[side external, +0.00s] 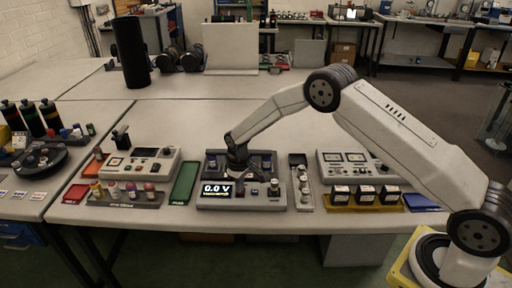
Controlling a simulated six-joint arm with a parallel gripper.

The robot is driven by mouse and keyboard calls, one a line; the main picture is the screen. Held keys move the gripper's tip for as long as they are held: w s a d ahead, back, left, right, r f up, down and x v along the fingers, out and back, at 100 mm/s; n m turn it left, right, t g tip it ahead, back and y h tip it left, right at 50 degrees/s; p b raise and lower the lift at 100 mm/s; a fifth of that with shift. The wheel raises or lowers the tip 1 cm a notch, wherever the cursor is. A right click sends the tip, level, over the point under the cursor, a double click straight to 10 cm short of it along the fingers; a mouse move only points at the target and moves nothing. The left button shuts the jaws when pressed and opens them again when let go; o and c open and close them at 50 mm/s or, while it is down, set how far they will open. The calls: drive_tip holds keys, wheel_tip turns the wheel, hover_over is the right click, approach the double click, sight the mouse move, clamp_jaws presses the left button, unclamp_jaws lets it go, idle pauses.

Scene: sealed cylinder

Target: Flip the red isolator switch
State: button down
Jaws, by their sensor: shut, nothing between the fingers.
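A grey control unit (240,203) with a lit display (217,188) reading 0.0 V sits near the front edge of the table. My gripper (237,172) points down over the middle of this unit, just right of and behind the display. It is shut and holds nothing. I cannot make out a red isolator switch; it may be hidden behind my gripper or too small to tell. Whether my fingertips touch the unit cannot be told.
A green tray (185,183) lies to the left, beside a rack of small bottles (128,197). A narrow tray of round parts (301,183) stands close on the right, then a yellow tray (362,208) with dark blocks. A black cylinder (131,53) stands far back.

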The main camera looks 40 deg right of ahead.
drive_tip(key=shift+f, duration=0.45)
idle(0.5)
drive_tip(key=shift+r, duration=3.5)
drive_tip(key=shift+s+r, duration=0.3)
drive_tip(key=shift+r, duration=0.05)
drive_tip(key=s+d+r+m+t, duration=0.1)
drive_tip(key=s+r, duration=0.3)
drive_tip(key=s, duration=0.9)
drive_tip(key=s+d+r+m+t, duration=0.1)
drive_tip(key=s+r, duration=0.4)
drive_tip(key=s, duration=0.8)
drive_tip(key=shift+s+m+t, duration=0.3)
drive_tip(key=shift+s+m, duration=0.1)
drive_tip(key=shift+m, duration=0.1)
